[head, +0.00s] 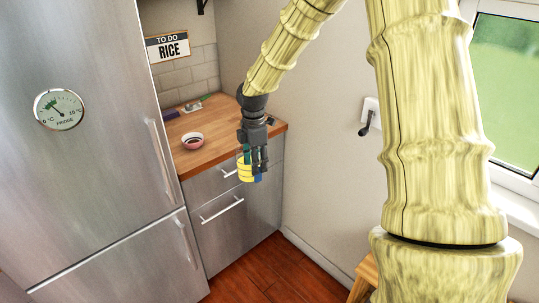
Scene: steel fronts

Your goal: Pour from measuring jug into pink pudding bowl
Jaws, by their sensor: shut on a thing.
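My gripper (256,168) points down to the right of the bowl and is shut on the measuring jug (245,173). The jug is yellow with thin dark bands. In the picture it overlaps the counter's front edge and the top drawer. The fingers hide part of the jug, and its contents cannot be seen.
The wooden counter (221,148) ends at a wall on the right. Small items (190,106) lie at its back left, and a small dark thing (269,120) lies near the wall. A tall steel fridge (95,120) stands on the left. Steel drawers (235,225) are below.

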